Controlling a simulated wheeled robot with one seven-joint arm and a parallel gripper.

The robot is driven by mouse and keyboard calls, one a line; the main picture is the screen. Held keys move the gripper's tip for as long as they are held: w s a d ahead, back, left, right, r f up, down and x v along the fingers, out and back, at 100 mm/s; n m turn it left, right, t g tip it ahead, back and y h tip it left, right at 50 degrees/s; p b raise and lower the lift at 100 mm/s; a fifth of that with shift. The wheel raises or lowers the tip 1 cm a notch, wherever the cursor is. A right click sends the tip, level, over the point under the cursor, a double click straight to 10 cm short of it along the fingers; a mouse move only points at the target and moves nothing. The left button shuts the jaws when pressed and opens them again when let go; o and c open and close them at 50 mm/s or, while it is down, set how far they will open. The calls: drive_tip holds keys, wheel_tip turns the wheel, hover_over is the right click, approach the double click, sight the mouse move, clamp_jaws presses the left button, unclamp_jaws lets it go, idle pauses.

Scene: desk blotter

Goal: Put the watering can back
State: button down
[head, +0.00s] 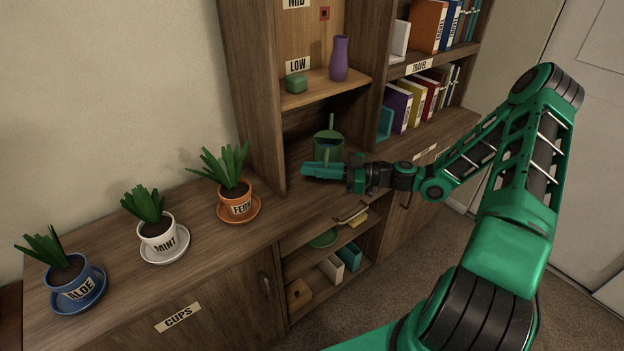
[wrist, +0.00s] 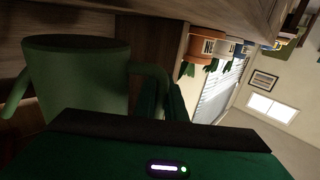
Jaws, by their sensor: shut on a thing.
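The green watering can (head: 328,142) is in the open bay beneath the shelf marked LOW, above the cabinet top. My gripper (head: 322,170) is in front of it and covers its lower part. In the wrist view the can's body (wrist: 78,75) fills the left, with a looped handle (wrist: 157,78) on its right side and a spout at its left edge. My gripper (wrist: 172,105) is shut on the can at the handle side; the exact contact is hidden. I cannot tell whether the can touches the surface below.
Potted plants marked ALOE (head: 85,292), MINT (head: 160,238) and FERN (head: 235,200) stand on saucers along the cabinet top. A wooden upright (head: 262,130) bounds the bay's left side.

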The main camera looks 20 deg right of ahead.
drive_tip(key=shift+f, duration=1.75)
drive_tip(key=shift+f, duration=0.1)
drive_tip(key=c, duration=1.8)
unclamp_jaws()
